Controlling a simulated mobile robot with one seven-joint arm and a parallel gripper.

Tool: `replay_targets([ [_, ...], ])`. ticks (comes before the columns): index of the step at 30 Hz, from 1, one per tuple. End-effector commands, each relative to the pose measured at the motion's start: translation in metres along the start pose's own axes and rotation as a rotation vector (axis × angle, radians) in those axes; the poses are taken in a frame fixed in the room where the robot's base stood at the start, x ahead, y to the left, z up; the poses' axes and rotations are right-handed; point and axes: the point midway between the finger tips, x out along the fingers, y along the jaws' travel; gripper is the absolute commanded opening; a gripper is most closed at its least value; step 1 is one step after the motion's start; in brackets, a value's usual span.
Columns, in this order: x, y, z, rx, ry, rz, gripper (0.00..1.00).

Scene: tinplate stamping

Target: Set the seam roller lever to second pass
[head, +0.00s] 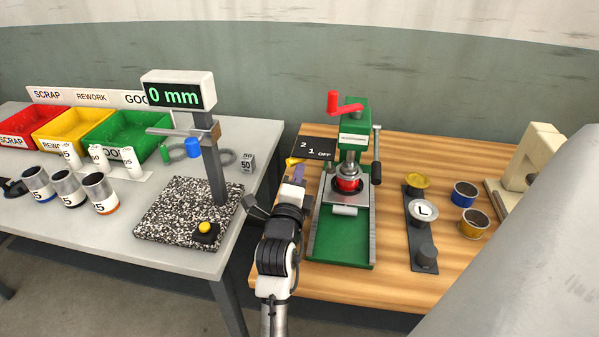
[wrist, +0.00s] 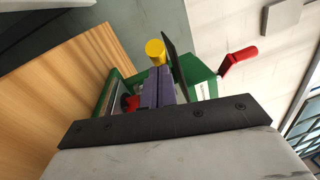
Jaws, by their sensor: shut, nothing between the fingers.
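The green seaming machine (head: 342,245) stands on the wooden bench. A dark plate (head: 328,147) marked 2, 1 and OFF is at its left side; its edge shows in the wrist view (wrist: 176,62). A yellow lever end (head: 292,161) pokes out by the plate near the 2 and 1 marks; which mark it is set to I cannot tell. In the wrist view its yellow knob (wrist: 155,50) is just beyond my fingertips. My gripper (head: 299,170) has its purple fingers (wrist: 157,88) shut with nothing between them. Whether they touch the knob is unclear.
The machine has a red crank (head: 343,102) on top and a black-knobbed lever (head: 376,150) on its right. A dark rack (head: 422,235) and two cans stand farther right. The gauge stand (head: 213,165) is on the grey table to the left.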

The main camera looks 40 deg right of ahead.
Motion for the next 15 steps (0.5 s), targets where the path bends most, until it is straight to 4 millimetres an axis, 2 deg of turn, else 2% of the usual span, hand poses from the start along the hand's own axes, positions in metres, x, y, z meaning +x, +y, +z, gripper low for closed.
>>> replay_targets([
  [15, 0.0008, 0.0031, 0.0028, 0.002, -0.001, -0.003, 0.0],
])
